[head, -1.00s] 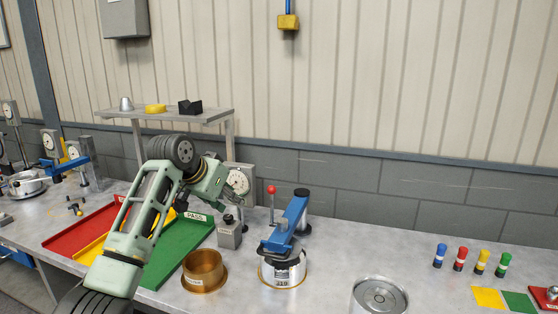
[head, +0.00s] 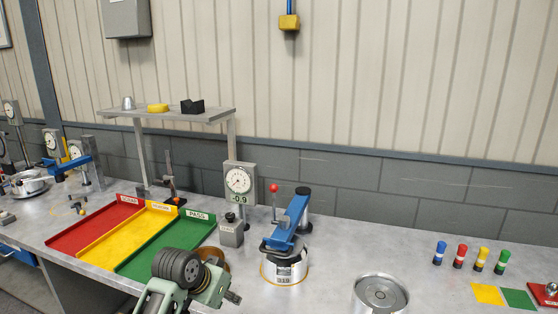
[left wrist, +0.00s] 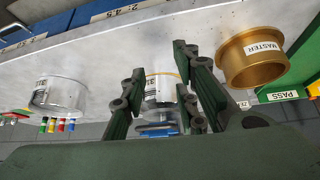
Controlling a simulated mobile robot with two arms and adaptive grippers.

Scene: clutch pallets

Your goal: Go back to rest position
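My left gripper (head: 228,288) is low at the front of the bench in the head view. In the left wrist view its fingers (left wrist: 158,84) are apart with nothing held between them. The brass master ring (head: 222,262) is mostly hidden behind the gripper; it shows clearly in the left wrist view (left wrist: 252,62), labelled MASTER. A silver clutch part (head: 284,272) stands under the blue-armed fixture (head: 290,222), and in the wrist view it lies beyond the finger gap. My right gripper is not in view.
Red (head: 82,232), yellow (head: 112,240) and green PASS (head: 170,240) trays lie at left. A dial gauge (head: 239,182) stands behind. A silver round part (head: 380,295) and several coloured markers (head: 461,256) are at right. A shelf (head: 170,116) stands at the back.

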